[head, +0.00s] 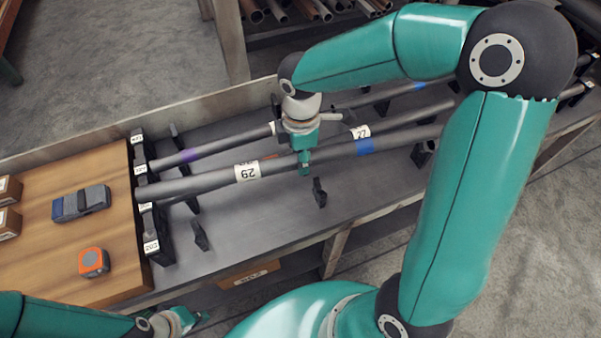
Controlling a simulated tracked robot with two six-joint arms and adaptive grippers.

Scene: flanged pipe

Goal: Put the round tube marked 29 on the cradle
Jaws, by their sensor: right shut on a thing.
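The round tube marked 29 (210,182) is a long grey tube with a white label and a blue band. It runs slantwise over the bench in the head view. My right gripper (304,164) reaches down from above and is shut on this tube just right of its label. Black cradle supports (320,192) stand on the bench, with labelled ones (158,240) along the wooden board's edge. I cannot tell whether the tube touches any support. My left gripper (190,320) is at the bottom left, away from the tube; its jaws are too small to read.
A tube with a purple band (215,147) and a tube labelled 27 (345,134) lie behind. A wooden board (110,200) holds an orange tape measure (93,262) and a blue-grey case (82,203). The bench front (250,235) is mostly clear.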

